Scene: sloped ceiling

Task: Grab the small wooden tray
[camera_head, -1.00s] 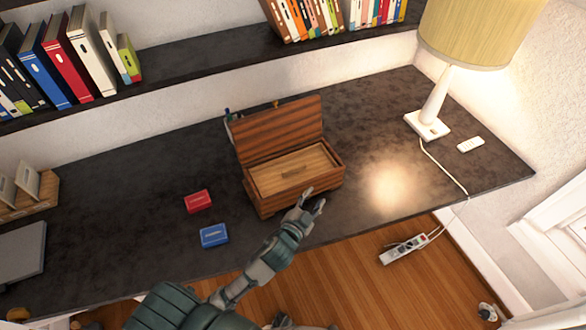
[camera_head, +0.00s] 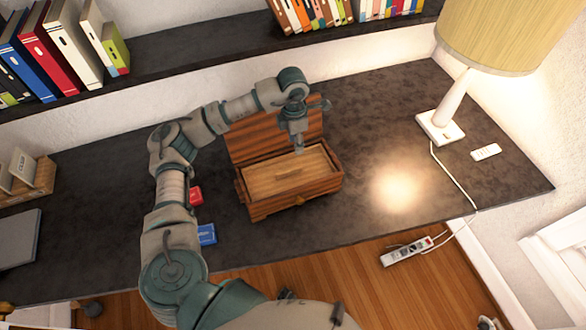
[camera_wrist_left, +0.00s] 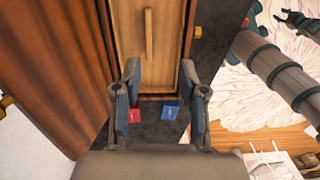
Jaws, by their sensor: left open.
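The small wooden tray (camera_head: 284,176) is a light-brown insert with a slim raised handle, inside an open striped wooden box (camera_head: 262,206) on the dark desk. In the left wrist view the tray (camera_wrist_left: 170,62) and its upright handle (camera_wrist_left: 149,34) lie ahead of the fingers. My left gripper (camera_head: 298,148) points down over the back part of the tray. In the left wrist view my left gripper (camera_wrist_left: 162,72) is open and empty, its fingers apart. The handle is not between them. A hand of mine, likely the right gripper (camera_wrist_left: 298,24), shows small at top right.
A red box (camera_head: 196,196) and a blue box (camera_head: 207,235) lie left of the wooden box, partly behind my arm. The box's raised lid stands at its back. A lamp (camera_head: 442,122) and a remote (camera_head: 486,152) are right. The desk between is clear.

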